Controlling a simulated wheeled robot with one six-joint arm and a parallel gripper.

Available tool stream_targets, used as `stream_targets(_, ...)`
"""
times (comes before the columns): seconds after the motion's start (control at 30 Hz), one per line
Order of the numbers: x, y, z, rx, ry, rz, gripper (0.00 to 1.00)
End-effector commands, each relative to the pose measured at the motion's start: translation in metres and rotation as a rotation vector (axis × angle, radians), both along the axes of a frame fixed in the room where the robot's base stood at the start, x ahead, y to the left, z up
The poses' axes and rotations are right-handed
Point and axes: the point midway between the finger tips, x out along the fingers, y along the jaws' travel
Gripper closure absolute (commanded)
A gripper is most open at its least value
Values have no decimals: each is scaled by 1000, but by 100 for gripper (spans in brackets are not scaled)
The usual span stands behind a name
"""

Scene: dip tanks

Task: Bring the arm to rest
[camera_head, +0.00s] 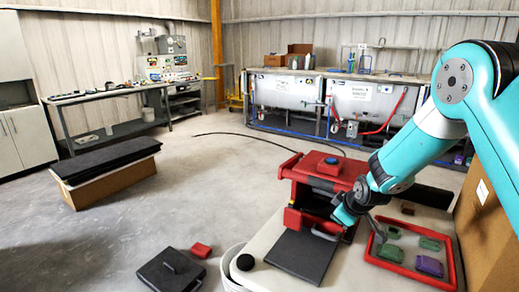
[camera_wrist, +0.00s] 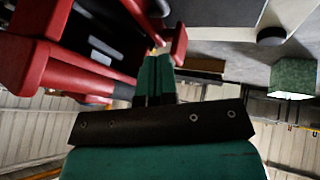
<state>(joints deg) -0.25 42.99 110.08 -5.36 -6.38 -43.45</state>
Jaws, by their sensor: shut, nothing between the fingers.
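My gripper (camera_wrist: 155,68) shows in the wrist view as two teal fingers side by side, shut with nothing between them. In the head view my teal arm reaches in from the right and bends down over the pale table (camera_head: 358,262). Its end is low beside the red machine (camera_head: 307,170), and the fingertips are hard to make out there. In the wrist view red parts of the machine (camera_wrist: 95,68) lie close to the left of the fingers. I cannot tell whether they touch.
A red-rimmed tray (camera_head: 412,270) with several green and purple pieces lies right of the gripper. A dark plate (camera_head: 303,254) lies at the machine's front. A cardboard box (camera_head: 490,225) stands at the right. Tanks (camera_head: 287,92) line the back; the middle floor is mostly open.

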Motion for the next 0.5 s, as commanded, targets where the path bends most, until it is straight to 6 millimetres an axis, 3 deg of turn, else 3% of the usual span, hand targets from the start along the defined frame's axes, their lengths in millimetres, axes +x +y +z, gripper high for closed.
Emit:
stream_targets(0.03,-14,18,28,45,21,0,100)
stream_targets(0.2,-98,73,104,203,180,-21,100)
stream_targets(0.4,-224,114,166,303,389,-30,100)
stream_targets(0.5,-282,121,182,314,480,-35,100)
